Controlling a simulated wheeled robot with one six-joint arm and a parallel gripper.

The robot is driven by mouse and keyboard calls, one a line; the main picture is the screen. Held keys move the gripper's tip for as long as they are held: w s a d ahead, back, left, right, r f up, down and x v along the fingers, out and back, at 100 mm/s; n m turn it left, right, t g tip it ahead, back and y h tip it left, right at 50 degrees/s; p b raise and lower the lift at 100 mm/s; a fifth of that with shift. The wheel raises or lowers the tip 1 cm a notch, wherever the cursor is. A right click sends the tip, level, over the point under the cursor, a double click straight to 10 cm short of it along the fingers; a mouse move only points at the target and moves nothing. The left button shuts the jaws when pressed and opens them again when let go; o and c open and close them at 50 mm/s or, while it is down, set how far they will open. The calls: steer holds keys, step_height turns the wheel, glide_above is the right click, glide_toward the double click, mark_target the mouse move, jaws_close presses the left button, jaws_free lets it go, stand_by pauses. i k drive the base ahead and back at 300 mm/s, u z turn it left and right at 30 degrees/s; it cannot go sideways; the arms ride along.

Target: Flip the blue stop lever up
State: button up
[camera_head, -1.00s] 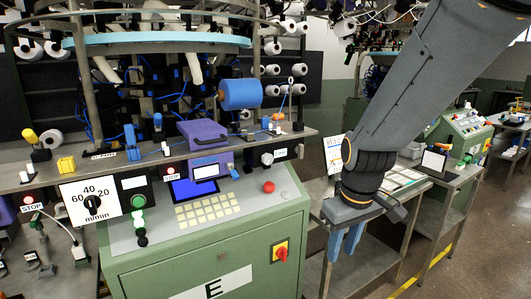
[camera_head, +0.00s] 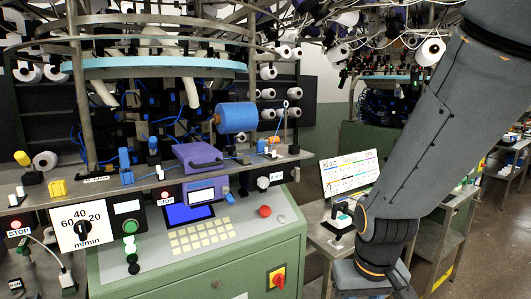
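A blue upright piece (camera_head: 126,160) stands on the long grey shelf of the knitting machine, left of the purple box. A smaller blue piece (camera_head: 228,198) sits at the shelf's front edge, right of the white display. I cannot tell which of these is the stop lever, nor whether either is up or down. My arm comes down on the right, well to the right of both. My gripper's fingers are below the picture's lower edge, so their opening is hidden.
Below are a speed dial (camera_head: 82,228), a keypad (camera_head: 203,235) and a red button (camera_head: 265,211). A side table with a chart (camera_head: 346,172) stands at right.

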mark_target(153, 140)
steer(key=z, duration=0.2)
steer(key=k, duration=0.55)
steer(key=z, duration=0.65)
steer(key=k, duration=0.8)
steer(key=u, duration=0.1)
steer(key=i, duration=0.5)
steer(key=u, duration=0.95)
steer(key=i, duration=0.4)
steer(key=u, duration=0.3)
